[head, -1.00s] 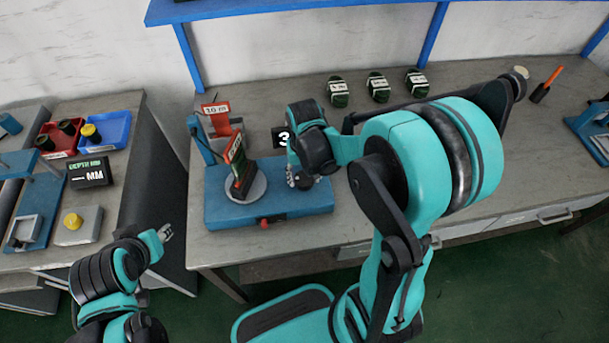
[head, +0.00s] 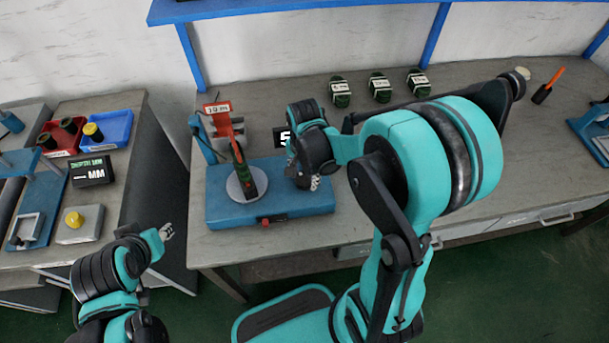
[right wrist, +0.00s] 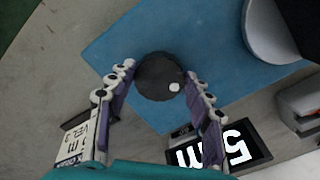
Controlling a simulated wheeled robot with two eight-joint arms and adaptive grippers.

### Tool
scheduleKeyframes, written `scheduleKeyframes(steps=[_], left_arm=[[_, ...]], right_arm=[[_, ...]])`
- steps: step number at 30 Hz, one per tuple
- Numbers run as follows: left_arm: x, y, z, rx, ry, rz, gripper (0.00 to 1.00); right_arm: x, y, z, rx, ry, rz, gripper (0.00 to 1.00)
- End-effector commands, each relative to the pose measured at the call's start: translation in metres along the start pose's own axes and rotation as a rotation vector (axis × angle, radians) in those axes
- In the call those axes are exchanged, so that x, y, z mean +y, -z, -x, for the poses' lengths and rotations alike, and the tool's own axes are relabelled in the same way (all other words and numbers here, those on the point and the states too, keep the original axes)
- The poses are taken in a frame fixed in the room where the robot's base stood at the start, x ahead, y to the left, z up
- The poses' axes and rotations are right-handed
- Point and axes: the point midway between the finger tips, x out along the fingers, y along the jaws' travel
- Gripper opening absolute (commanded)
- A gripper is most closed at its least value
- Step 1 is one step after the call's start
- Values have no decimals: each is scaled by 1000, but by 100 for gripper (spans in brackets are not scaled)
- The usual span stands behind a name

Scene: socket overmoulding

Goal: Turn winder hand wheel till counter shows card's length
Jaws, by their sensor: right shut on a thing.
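The winder has a blue base (head: 225,210) on the bench, with a grey disc and upright reel (head: 247,178) at its left. Its dark round hand wheel (right wrist: 160,77) shows in the right wrist view, between my fingers. My right gripper (head: 314,183) is shut on the hand wheel from above; in the head view it hides the wheel. The black counter (right wrist: 222,150) reads "5 m", upside down in the right wrist view; its 5 also shows in the head view (head: 285,138). A card (head: 217,108) at the back appears to read 10 m. My left gripper (head: 166,232) is away from the winder, its finger opening unclear.
Several dark green labelled coils (head: 379,87) lie at the back of the bench. An orange-handled tool (head: 548,86) is at the right. The left table holds a red bin (head: 62,152), a blue bin (head: 117,142) and a black display (head: 91,171).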

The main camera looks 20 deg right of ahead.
Motion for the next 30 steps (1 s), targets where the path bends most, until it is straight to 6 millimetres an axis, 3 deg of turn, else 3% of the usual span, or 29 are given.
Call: scheduleKeyframes(steps=[21,22,24,30], left_arm=[[0,0,0,0,0,0,36],[0,0,0,0,0,0,36],[0,0,0,0,0,0,36],[0,0,0,0,0,0,36]], right_arm=[[0,0,0,-1,-1,-80,22],[0,0,0,-1,-1,-80,53],[0,0,0,-1,-1,-80,72],[0,0,0,0,0,-80,72]])
